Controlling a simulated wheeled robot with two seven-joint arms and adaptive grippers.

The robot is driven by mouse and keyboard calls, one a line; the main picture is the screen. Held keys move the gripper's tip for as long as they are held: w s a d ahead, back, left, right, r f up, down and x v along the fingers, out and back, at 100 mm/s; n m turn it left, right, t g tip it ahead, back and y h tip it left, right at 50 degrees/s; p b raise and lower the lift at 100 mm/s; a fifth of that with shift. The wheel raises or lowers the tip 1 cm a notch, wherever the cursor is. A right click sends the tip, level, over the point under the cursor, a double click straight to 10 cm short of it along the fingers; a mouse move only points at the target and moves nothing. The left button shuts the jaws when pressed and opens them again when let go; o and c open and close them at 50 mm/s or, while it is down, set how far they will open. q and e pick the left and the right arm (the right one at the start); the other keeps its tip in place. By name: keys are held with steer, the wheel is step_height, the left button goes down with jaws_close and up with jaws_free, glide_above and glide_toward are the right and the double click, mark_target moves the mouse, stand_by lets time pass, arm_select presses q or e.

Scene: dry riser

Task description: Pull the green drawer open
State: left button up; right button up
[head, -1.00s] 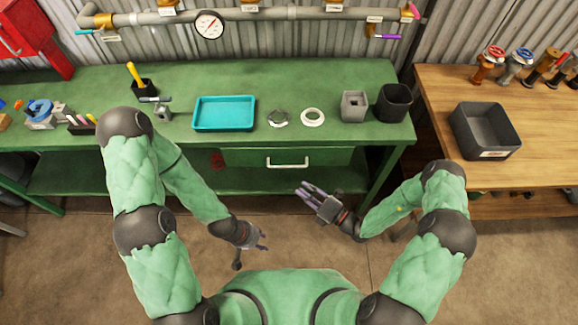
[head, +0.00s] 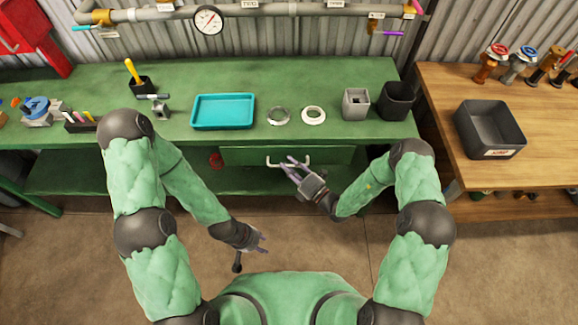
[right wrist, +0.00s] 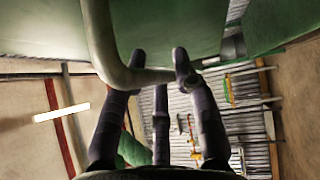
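The green drawer (head: 240,155) is under the green workbench top and looks closed. Its pale bar handle (head: 273,163) is partly covered by my right gripper (head: 293,167), whose fingers reach the handle's right part. In the right wrist view the curved handle (right wrist: 104,45) crosses close in front of my right gripper (right wrist: 160,68). The fingers there are spread, with the bar at the fingertips; I cannot tell whether they touch it. My left gripper (head: 262,245) is open and empty, low over the floor, well away from the drawer.
A wooden table (head: 450,110) with a dark box (head: 490,130) is at right. The floor before the drawer is clear.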

steer(key=shift+w+a, duration=0.1)
steer(key=shift+w, duration=0.05)
jaws_close()
steer(key=s+p, duration=0.4)
steer(key=s, duration=1.8)
steer(key=shift+w, duration=0.1)
jaws_free()
